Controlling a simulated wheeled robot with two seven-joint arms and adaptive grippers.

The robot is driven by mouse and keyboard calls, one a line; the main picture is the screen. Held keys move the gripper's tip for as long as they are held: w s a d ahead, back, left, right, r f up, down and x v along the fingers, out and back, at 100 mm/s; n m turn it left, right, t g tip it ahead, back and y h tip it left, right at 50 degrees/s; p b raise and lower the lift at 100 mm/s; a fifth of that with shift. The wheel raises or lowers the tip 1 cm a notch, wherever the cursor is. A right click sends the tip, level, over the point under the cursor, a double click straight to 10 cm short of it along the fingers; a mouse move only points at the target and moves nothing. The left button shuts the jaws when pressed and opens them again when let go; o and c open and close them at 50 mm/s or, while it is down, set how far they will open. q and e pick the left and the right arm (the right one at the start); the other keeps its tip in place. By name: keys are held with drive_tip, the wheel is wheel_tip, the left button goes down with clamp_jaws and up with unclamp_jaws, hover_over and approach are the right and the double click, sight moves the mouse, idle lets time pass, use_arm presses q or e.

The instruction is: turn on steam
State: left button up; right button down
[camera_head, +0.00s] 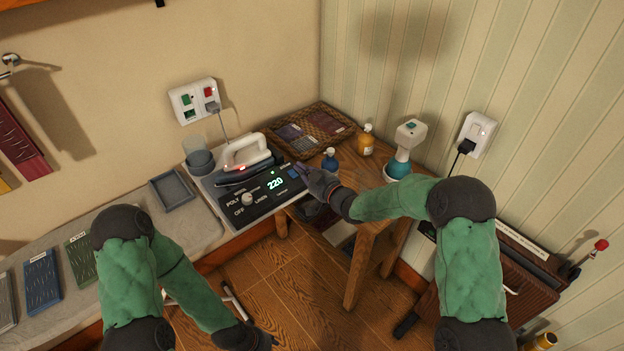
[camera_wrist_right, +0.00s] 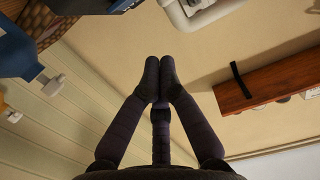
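The ironing station (camera_head: 238,215) has a black control panel (camera_head: 262,205) with a lit green "220" display and a white dial (camera_head: 247,199) among fabric labels. A white iron (camera_head: 246,154) with a small red light rests on the station. My right gripper (camera_head: 299,170) points at the panel's right end beside the display and covers part of it. I cannot tell whether it touches a button. In the right wrist view its fingertips (camera_wrist_right: 159,80) are together with nothing visible between them. My left gripper (camera_head: 270,342) hangs low over the floor; its fingers are unclear.
A blue bottle (camera_head: 330,161), an amber bottle (camera_head: 366,141) and a white-and-teal steamer (camera_head: 405,148) stand right of the station. A wicker tray (camera_head: 325,119) lies behind. A grey tray (camera_head: 172,188) and a cup (camera_head: 199,158) are left. A wooden stool (camera_head: 364,255) stands below my right arm.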

sight(300, 184)
use_arm(q)
drive_tip(key=shift+f+b, duration=0.65)
drive_tip(key=shift+f, duration=0.15)
use_arm(e)
drive_tip(key=shift+w+a+f, duration=0.15)
drive_tip(key=shift+w+f, duration=0.05)
drive_tip(key=shift+f, duration=0.45)
drive_tip(key=shift+w+a+f, duration=0.15)
drive_tip(key=shift+w+f, duration=0.05)
drive_tip(key=shift+f, duration=0.5)
drive_tip(key=shift+w+a+f, duration=0.15)
drive_tip(key=shift+w+f, duration=0.05)
drive_tip(key=shift+f, duration=0.45)
drive_tip(key=shift+f, duration=0.1)
